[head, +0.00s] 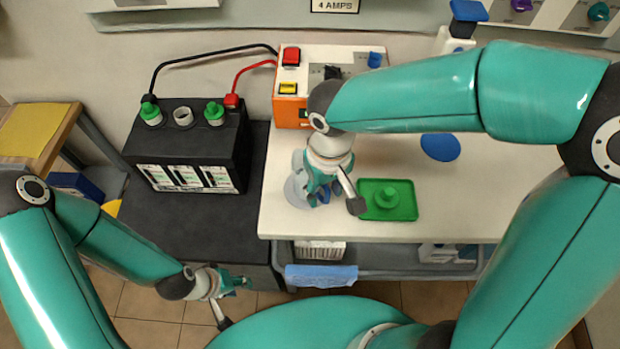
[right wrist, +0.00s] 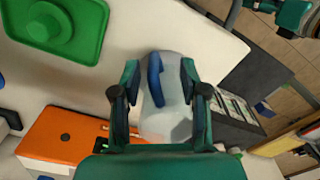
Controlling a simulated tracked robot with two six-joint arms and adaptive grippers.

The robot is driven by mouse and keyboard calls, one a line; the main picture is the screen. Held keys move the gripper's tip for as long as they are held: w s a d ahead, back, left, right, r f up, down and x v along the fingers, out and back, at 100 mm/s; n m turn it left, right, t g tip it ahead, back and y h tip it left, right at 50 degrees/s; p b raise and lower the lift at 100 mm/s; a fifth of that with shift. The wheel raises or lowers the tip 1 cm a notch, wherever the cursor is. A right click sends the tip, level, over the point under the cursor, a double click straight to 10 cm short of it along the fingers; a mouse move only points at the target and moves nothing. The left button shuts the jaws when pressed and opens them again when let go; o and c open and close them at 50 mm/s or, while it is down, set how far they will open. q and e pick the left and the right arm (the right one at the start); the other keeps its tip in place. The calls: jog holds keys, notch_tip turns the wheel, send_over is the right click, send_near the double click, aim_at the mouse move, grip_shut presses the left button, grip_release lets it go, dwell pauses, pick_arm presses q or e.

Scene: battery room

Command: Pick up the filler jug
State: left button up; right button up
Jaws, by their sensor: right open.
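The filler jug is a pale translucent vessel with a blue handle. In the head view the jug (head: 295,190) stands near the left front edge of the white bench top, partly hidden by my right gripper (head: 318,194). In the right wrist view the jug (right wrist: 172,112) lies between the two fingers of my right gripper (right wrist: 160,88), with its handle towards the camera. These fingers are open, one on each side; I cannot tell if they touch it. My left gripper (head: 236,281) is low at the front left, away from the jug; its finger gap is unclear.
A green tray (head: 405,211) with a green cap sits just right of the jug. An orange-fronted charger (head: 290,112) stands behind. A black battery (head: 187,145) with cables stands to the left. A blue disc (head: 440,147) lies further right on the bench.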

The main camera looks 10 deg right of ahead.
aim_at(326, 201)
jog(key=f, duration=0.5)
jog(key=shift+w+d+f+p, duration=0.1)
jog(key=shift+d+p, duration=0.15)
jog(key=shift+p, duration=0.05)
grip_shut()
